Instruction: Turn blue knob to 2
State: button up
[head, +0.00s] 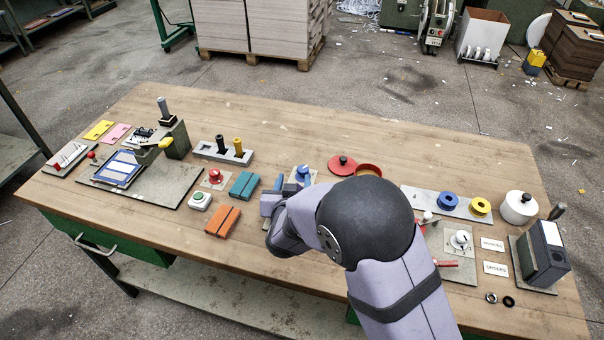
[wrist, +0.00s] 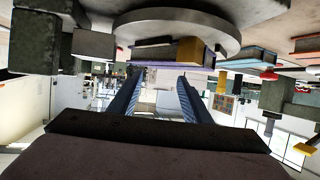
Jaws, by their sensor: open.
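A blue part (head: 302,172), which looks like the blue knob, shows on a pale plate near the middle of the table in the head view. My arm hides its lower part, and its pointer and any numbers cannot be read. My gripper is just in front of it and to its left in the head view, mostly hidden by my wrist. In the wrist view my gripper (wrist: 160,77) has its two bluish fingers apart with nothing held between them. I cannot make out the knob in the wrist view, nor whether a finger touches it.
A red lid (head: 342,165) is behind right. A plate with blue (head: 447,201) and yellow (head: 480,207) spools lies right. The back centre is clear.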

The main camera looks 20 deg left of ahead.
aim_at(303, 169)
jog(key=shift+d+f+h, duration=0.1)
jog(key=shift+d+h, duration=0.2)
jog(key=shift+d, duration=0.55)
jog(key=shift+p+x, duration=0.6)
jog(key=shift+x, duration=3.1)
jog(key=c, duration=1)
jog(key=shift+a, duration=0.1)
jog(key=shift+c, duration=0.2)
